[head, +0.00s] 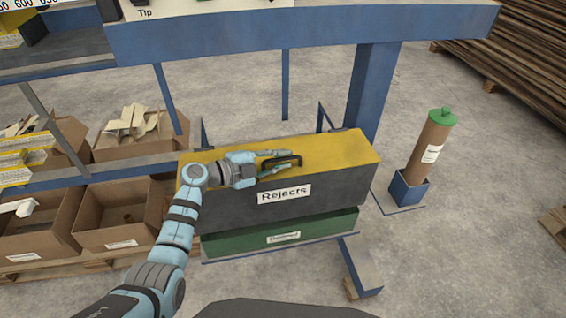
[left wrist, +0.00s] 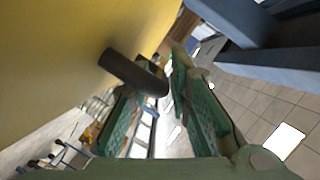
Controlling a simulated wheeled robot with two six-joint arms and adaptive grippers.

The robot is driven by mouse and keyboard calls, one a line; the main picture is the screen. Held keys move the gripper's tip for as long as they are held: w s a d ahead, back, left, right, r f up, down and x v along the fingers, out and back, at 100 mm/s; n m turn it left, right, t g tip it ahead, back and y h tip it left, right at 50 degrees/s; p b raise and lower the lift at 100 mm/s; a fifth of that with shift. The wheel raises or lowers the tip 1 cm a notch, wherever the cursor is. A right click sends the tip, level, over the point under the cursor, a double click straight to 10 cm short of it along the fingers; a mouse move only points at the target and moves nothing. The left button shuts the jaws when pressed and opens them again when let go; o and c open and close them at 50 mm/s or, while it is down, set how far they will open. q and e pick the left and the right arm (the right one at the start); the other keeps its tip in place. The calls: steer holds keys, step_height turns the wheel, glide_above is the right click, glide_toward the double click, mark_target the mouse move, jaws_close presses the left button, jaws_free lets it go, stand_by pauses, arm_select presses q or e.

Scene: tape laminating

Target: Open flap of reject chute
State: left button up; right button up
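The reject chute is a dark grey box with a white "Rejects" label (head: 284,194) on its front. Its yellow flap (head: 335,150) lies flat across the top, closed. A black handle (head: 294,158) stands on the flap. My left gripper (head: 284,161) lies low over the flap, reaching in from the left, its fingers apart on either side of the handle. In the left wrist view the dark handle (left wrist: 130,72) juts from the yellow surface between the two open green fingers (left wrist: 165,95). I cannot tell whether either finger touches it. My right gripper is out of view.
A green box (head: 330,228) sits below the chute. Cardboard boxes (head: 122,213) stand at left. A blue beam (head: 300,38) crosses above, with a blue post (head: 372,90) behind the chute. A brown cylinder with a green cap (head: 430,145) stands at right.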

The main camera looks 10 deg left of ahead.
arm_select(q)
steer(key=shift+w+d+f, duration=0.1)
steer(key=shift+w+d, duration=0.1)
steer(key=shift+d, duration=0.2)
jaws_close()
